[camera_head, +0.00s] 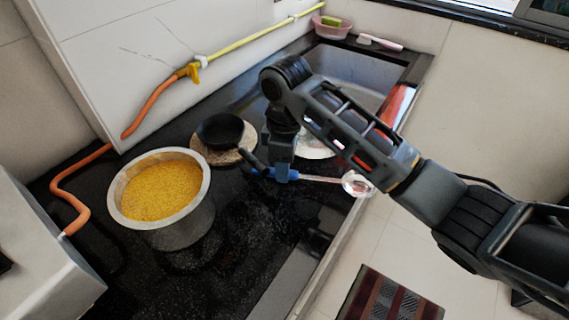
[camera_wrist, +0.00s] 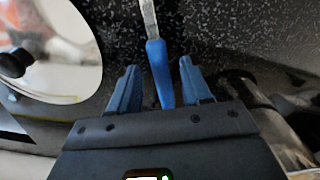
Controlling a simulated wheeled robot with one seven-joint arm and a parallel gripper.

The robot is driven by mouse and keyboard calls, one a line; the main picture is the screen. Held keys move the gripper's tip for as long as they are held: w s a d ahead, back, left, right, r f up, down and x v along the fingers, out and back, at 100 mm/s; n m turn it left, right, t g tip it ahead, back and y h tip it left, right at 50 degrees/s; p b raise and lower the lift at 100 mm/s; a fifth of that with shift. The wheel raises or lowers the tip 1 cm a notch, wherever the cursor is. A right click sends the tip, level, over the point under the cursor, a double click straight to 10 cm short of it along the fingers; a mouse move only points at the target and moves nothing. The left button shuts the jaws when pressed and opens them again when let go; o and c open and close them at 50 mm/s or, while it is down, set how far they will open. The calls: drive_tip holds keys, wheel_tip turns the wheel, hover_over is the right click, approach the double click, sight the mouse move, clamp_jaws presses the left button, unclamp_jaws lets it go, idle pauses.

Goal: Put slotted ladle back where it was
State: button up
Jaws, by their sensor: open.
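The slotted ladle has a pale shaft and a round, shiny bowl (camera_head: 357,184), which shows at the right by the counter's front edge in the head view. Its blue handle (camera_wrist: 160,72) runs between my fingertips in the wrist view, with a gap on each side. My gripper (camera_head: 283,172) points down low over the black counter, with the handle end beside it. In the wrist view my gripper (camera_wrist: 158,88) is open around the handle. The bowl is out of the wrist view.
A large pot (camera_head: 182,232) of yellow grains stands at left on the black counter (camera_head: 255,240). A small black pan (camera_head: 220,131) sits on a round mat (camera_head: 208,156) behind my gripper. A pale round lid (camera_wrist: 55,82) lies at left in the wrist view. The sink (camera_head: 350,72) is behind.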

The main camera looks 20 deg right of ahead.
wheel_tip(320, 180, up, 12)
drive_tip(key=p, duration=0.2)
drive_tip(key=shift+p, duration=0.4)
drive_tip(key=shift+s+f, duration=0.1)
